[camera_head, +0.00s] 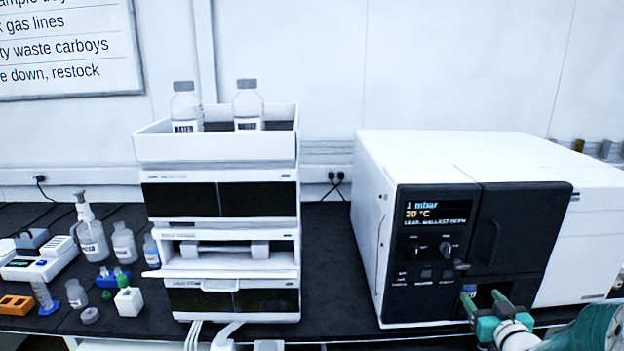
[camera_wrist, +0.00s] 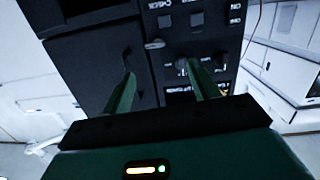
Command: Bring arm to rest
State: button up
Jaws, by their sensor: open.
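My gripper (camera_head: 483,300) is at the lower right in the head view, in front of the lower black front of a large white instrument (camera_head: 540,160). In the wrist view my gripper (camera_wrist: 163,85) shows two green fingers spread apart with nothing between them. They point toward the instrument's black panel with its knobs, buttons and a small latch (camera_wrist: 154,44). In the head view a small recess with a bluish item (camera_head: 468,289) lies beside the fingertips. I cannot tell whether the fingers touch the instrument.
A chromatography stack (camera_head: 222,190) stands left of centre, with two bottles in its top tray (camera_head: 160,150). Its middle drawer front is tilted out. Several bottles, vials and small devices crowd the bench's left end. Dark bench top (camera_head: 335,270) lies clear between stack and instrument.

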jog(key=s+a+r+g+h, duration=0.1)
jog(key=s+a+r+g, duration=0.25)
jog(key=a, duration=0.35)
jog(key=s+a+r+g+h, duration=0.1)
jog(key=s+a+r+g, duration=0.2)
jog(key=a, duration=0.4)
jog(key=s+a+r+g+y, duration=0.1)
jog(key=s+a+g+y, duration=0.2)
jog(key=s+a, duration=1.1)
jog(key=shift+s+a+n+g+y, duration=0.3)
jog(key=shift+s+g+y, duration=0.1)
jog(key=shift+s+g, duration=0.45)
